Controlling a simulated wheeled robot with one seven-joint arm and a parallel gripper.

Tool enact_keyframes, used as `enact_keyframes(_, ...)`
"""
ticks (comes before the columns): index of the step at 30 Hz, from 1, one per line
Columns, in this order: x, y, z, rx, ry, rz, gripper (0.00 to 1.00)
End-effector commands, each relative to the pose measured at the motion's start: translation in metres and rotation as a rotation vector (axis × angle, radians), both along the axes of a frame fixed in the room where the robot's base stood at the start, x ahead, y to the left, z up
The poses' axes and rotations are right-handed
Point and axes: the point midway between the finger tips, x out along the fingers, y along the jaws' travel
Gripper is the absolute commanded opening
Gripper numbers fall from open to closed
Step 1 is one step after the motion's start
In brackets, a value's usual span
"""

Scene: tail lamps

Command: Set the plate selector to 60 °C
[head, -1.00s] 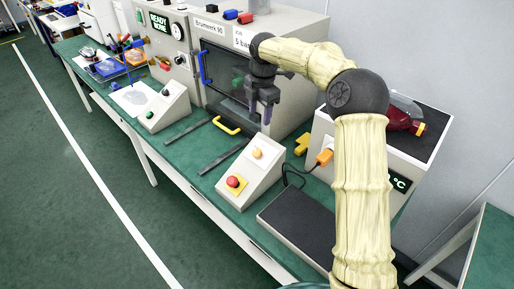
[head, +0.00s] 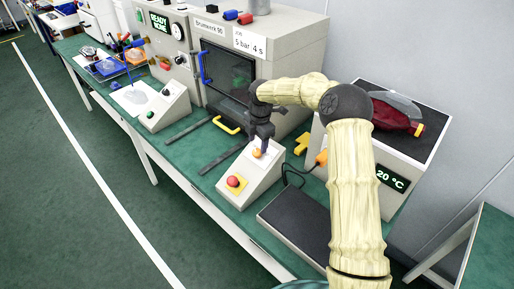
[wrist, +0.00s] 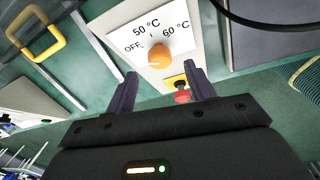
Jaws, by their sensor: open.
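The plate selector is an orange knob (wrist: 159,56) on a sloped white control box (head: 249,178). In the wrist view its panel reads OFF at left, 50 °C at top and 60 °C at right. I cannot clearly tell which mark the knob points to. My gripper (head: 261,143) is over the upper part of the box, close to the knob. In the wrist view my gripper (wrist: 163,80) is open and empty, with the fingers apart and the knob just beyond the gap. The hot plate's display (head: 390,178) reads 20 °C.
A red emergency button (head: 234,181) on a yellow base sits lower on the same box. A red tail lamp (head: 392,117) lies on the dark-topped unit at right. A chamber (head: 228,72) with a blue handle stands behind. A dark pad (head: 290,225) lies in front.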

Motion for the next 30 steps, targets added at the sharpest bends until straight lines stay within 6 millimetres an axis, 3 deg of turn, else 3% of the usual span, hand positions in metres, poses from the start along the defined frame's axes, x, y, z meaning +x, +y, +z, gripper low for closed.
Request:
enact_keyframes(3, 0.001, 0.001, -0.020, 0.000, 0.004, 0.002, 0.54)
enact_keyframes(9, 0.002, 0.002, -0.040, 0.000, 0.001, 0.001, 0.54)
enact_keyframes(18, 0.003, 0.002, -0.042, -0.001, 0.001, 0.001, 0.54)
enact_keyframes(25, 0.003, 0.002, -0.042, -0.001, 0.001, 0.001, 0.09)
enact_keyframes(30, 0.002, 0.002, -0.042, 0.000, 0.000, -0.002, 0.09)
